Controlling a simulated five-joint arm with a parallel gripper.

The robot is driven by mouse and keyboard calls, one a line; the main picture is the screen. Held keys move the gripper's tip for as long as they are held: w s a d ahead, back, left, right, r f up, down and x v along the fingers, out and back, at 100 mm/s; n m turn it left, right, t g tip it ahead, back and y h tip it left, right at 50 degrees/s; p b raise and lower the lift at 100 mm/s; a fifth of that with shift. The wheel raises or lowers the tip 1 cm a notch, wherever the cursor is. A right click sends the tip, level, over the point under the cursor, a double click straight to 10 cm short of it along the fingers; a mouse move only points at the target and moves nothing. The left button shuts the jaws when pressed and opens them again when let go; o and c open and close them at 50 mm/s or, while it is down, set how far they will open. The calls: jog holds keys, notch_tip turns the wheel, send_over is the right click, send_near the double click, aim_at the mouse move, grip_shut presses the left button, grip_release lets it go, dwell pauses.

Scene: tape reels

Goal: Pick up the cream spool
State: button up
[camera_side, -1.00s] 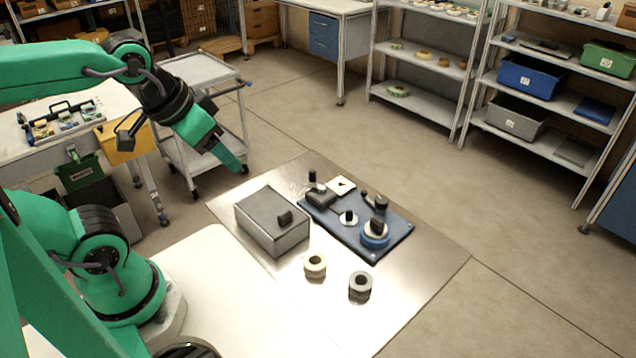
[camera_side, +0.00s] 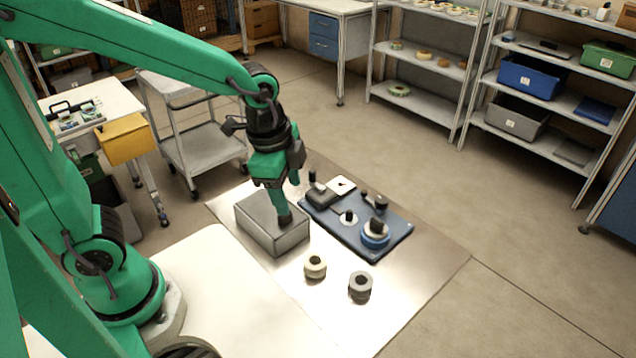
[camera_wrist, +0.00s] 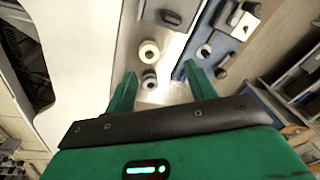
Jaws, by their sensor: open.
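The cream spool (camera_side: 315,267) stands upright on the metal sheet, in front of the grey box and left of the grey spool (camera_side: 360,286). In the wrist view the cream spool (camera_wrist: 149,52) lies beyond the grey spool (camera_wrist: 149,82), near the line of the left finger. My gripper (camera_side: 288,197) is above the grey box in the side view, behind and left of the cream spool and apart from it. In the wrist view my gripper (camera_wrist: 162,84) has its two green fingers spread, with nothing held between them.
The metal sheet (camera_side: 335,325) is clear in front of the spools.

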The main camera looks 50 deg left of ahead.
aim_at(315, 256)
jog(key=w+d+f+m+g, duration=0.2)
jog(key=d+f+m, duration=0.3)
jog(key=f, duration=0.3)
jog(key=shift+f+m, duration=0.15)
jog(key=shift+m, duration=0.55)
jog(key=shift+d, duration=0.1)
jog(key=shift+f, duration=3.9)
jog(key=shift+c, duration=0.4)
jog(key=c, duration=0.6)
